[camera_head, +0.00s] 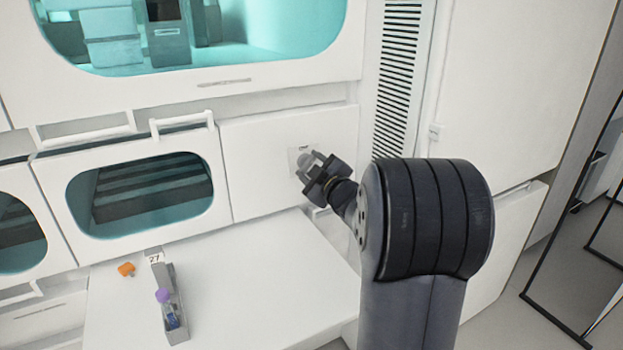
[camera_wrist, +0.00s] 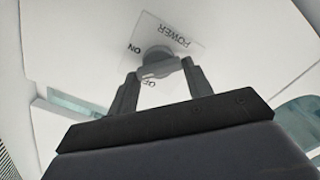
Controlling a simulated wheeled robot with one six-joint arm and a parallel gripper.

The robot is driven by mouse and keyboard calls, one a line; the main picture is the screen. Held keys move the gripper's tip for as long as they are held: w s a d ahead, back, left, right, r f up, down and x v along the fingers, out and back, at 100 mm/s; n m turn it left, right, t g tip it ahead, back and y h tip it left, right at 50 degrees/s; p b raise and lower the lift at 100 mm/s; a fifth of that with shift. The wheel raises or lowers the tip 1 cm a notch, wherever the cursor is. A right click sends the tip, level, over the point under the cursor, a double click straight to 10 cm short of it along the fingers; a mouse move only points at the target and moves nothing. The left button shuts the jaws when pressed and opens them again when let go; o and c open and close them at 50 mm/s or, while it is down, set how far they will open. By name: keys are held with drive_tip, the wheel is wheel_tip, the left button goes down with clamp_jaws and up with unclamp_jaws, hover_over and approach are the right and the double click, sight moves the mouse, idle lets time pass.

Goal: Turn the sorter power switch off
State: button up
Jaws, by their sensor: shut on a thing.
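The sorter power switch is a grey rotary knob (camera_wrist: 158,62) on a pale square plate (camera_wrist: 185,40) marked POWER, ON and OFF. In the wrist view the plate appears upside down, and the OFF label is partly covered by the knob. In the head view the plate (camera_head: 293,154) is on the white wall panel. My gripper (camera_wrist: 159,70) has one finger at each end of the knob's bar and is shut on it. It also shows at the plate in the head view (camera_head: 312,165). I cannot tell which label the knob points to.
A white worktop (camera_head: 250,285) below holds a grey rack (camera_head: 180,325) with a purple-capped tube (camera_head: 163,297). An orange cap (camera_head: 126,269) is beside the rack. Windowed drawers with handles are to the left, and a vent grille (camera_head: 397,75) is above right.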

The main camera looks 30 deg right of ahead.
drive_tip(key=n+b, duration=0.2)
drive_tip(key=n, duration=0.1)
drive_tip(key=n+b, duration=0.1)
drive_tip(key=shift+f+n+b, duration=0.3)
drive_tip(key=shift+b, duration=0.05)
drive_tip(key=shift+n+b, duration=1.35)
drive_tip(key=shift+n, duration=0.65)
drive_tip(key=shift+r, duration=0.1)
drive_tip(key=o, duration=1)
drive_tip(key=shift+a, duration=0.1)
drive_tip(key=shift+s, duration=0.15)
drive_tip(key=s, duration=0.5)
drive_tip(key=s+p, duration=0.1)
drive_tip(key=s, duration=0.4)
drive_tip(key=shift+s+d+p, duration=0.2)
drive_tip(key=shift+s+p, duration=0.05)
drive_tip(key=shift+p, duration=0.05)
